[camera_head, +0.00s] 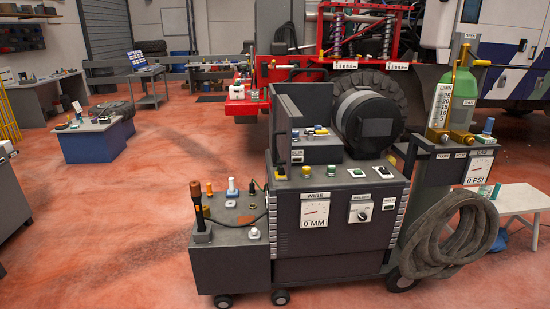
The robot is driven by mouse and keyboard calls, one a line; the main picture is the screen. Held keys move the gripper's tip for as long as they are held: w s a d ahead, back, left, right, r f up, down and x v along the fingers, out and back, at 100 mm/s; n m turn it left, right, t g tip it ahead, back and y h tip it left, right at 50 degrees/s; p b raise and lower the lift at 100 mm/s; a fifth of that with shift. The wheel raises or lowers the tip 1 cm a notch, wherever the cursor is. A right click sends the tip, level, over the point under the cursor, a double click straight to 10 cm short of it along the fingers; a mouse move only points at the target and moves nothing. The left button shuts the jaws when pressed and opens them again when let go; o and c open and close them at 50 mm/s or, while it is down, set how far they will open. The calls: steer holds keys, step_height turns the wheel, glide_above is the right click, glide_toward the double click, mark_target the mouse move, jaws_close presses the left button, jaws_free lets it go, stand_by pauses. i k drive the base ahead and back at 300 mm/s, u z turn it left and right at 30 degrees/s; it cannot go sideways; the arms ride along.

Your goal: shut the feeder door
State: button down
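The welding cart (340,245) stands in the middle of the view, with the wire feeder on its top. The feeder door looks to be the dark upright panel (284,125) at the feeder's left side. It stands swung open, turned nearly edge-on to me. A large dark wire spool (370,122) and a grey drive unit (318,150) with small knobs show uncovered beside it. My gripper is not in view, so I cannot see whether it is open or shut.
A low dark side box (230,262) with a torch (197,205) stands at the cart's left. A gas cylinder (463,95) and coiled hose (440,235) are at its right, near a white stool (517,200). The red floor to the left is largely clear.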

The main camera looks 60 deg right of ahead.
mark_target(286, 111)
steer(key=z, duration=0.15)
steer(key=i, duration=0.9)
steer(key=z, duration=0.3)
